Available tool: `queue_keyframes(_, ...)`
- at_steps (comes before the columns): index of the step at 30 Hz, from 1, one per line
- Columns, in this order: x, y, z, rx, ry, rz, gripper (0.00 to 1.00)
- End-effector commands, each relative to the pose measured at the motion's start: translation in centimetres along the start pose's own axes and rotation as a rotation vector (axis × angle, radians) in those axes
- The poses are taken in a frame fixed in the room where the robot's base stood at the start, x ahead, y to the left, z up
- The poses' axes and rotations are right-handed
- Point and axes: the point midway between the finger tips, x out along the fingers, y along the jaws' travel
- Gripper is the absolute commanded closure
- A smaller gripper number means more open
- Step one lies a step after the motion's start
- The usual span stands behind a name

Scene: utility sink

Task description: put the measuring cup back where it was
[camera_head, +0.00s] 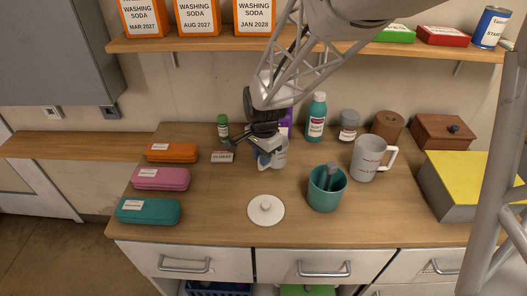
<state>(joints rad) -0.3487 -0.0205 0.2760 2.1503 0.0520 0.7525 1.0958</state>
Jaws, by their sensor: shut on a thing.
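My gripper (258,144) reaches down over the middle of the counter. It is shut on a small pale cup with a bluish handle (279,153), which I take to be the measuring cup. The gripper covers the cup's top and part of its side. The cup looks upright, at or just above the counter; I cannot tell whether its base touches.
A white round lid (266,210) lies in front, with clear wood around it. A teal cup (326,188) and a pale mug (368,158) stand to the right. Three cases, orange (172,153), pink (160,179) and teal (148,211), lie left. Bottles stand behind.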

Motion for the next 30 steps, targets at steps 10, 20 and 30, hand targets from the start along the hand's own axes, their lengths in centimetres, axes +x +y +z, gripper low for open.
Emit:
queue_keyframes(10, 3.1, 0.0, -0.1, 0.000, -0.001, 0.002, 1.00)
queue_keyframes(20, 3.7, 0.0, -0.1, 0.000, 0.000, 0.000, 1.00)
queue_keyframes(30, 4.0, 0.0, -0.1, 0.000, 0.000, 0.000, 0.68)
